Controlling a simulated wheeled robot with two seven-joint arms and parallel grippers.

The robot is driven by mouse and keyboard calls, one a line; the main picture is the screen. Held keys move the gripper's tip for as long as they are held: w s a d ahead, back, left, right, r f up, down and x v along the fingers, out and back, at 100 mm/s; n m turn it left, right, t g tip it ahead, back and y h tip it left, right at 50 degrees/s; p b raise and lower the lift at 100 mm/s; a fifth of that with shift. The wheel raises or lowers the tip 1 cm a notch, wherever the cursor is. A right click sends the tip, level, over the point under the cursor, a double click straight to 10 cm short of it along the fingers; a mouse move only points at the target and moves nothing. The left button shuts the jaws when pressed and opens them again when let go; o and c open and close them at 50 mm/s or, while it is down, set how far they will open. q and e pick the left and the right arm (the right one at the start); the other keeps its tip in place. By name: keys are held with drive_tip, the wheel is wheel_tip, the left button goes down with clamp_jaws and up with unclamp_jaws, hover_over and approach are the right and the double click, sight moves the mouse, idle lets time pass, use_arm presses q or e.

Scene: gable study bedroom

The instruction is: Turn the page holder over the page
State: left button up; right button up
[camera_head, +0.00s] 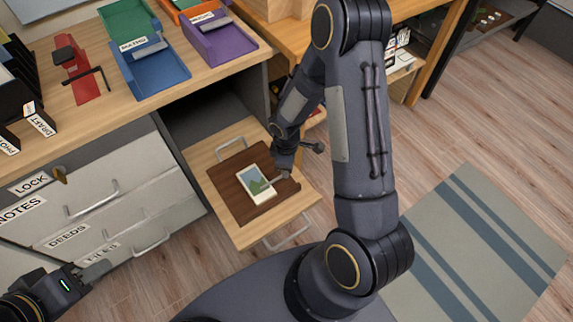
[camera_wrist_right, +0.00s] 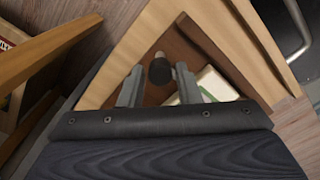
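The page (camera_head: 256,185), a white card with a green and blue picture, lies on a brown board (camera_head: 231,181) in the open drawer. It shows partly in the right wrist view (camera_wrist_right: 208,86). There, a dark knob (camera_wrist_right: 160,69) with a grey metal piece beside it, seemingly the page holder, stands between the spread fingers of my right gripper (camera_wrist_right: 158,88), with gaps on both sides. In the head view my right gripper (camera_head: 284,172) is low over the board's right part, hiding most of the holder. My left gripper (camera_head: 94,276) is at lower left, away from the drawer; its opening is unclear.
The open drawer's front edge (camera_head: 279,222) has a metal handle. Closed drawers (camera_head: 110,205) are to its left. The desk above holds a blue tray (camera_head: 158,72), a purple tray (camera_head: 222,40) and a red stand (camera_head: 80,75). A striped rug (camera_head: 480,245) lies at right.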

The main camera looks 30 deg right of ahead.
drive_tip(key=shift+o, duration=1.4)
wheel_tip(320, 180, up, 7)
drive_tip(key=shift+f+p, duration=0.1)
drive_tip(key=shift+p, duration=0.95)
drive_tip(key=shift+r, duration=0.5)
